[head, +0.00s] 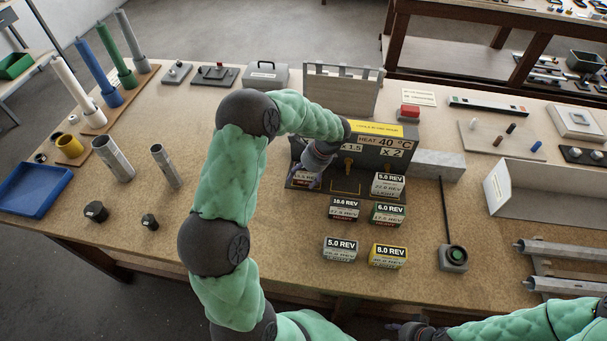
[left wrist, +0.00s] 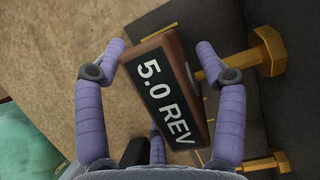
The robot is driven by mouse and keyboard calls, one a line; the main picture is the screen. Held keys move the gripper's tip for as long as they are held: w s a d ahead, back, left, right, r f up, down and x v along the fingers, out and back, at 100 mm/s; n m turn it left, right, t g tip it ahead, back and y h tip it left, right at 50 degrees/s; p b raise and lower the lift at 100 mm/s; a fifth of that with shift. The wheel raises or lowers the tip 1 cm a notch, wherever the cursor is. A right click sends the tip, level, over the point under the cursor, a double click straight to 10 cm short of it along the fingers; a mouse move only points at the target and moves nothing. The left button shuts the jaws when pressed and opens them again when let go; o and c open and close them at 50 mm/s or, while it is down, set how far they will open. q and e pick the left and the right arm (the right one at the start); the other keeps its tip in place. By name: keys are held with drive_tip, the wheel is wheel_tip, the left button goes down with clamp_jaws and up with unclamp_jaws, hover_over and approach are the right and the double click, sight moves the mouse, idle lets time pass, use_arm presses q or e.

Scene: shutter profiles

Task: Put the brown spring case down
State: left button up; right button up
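The brown spring case (left wrist: 165,92), with a black "5.0 REV" label, lies between the fingers of my left gripper (left wrist: 163,52) in the left wrist view. A gap shows between the case and the right-hand finger, so the gripper looks open around it. In the head view the case (head: 306,178) is at the left bay of the dark heat fixture (head: 372,153), partly hidden by my left gripper (head: 314,168). The case looks low, at the fixture's base; exact contact is hidden. My right gripper (head: 398,328) is at the bottom edge, its fingers mostly out of view.
Another 5.0 REV case (head: 387,186) sits at the fixture's right bay; the middle bay looks empty. Several labelled cases, including a yellow one (head: 387,256), stand in front. Brass fittings (left wrist: 262,55) are close to the right-hand finger.

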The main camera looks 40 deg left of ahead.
use_arm(q)
drive_tip(key=shift+r, duration=0.1)
drive_tip(key=p+v, duration=0.2)
drive_tip(key=v, duration=1)
drive_tip(key=shift+p, duration=0.35)
use_arm(e)
wheel_tip(320, 180, up, 3)
drive_tip(key=shift+f, duration=0.15)
drive_tip(key=shift+c, duration=0.3)
idle(0.9)
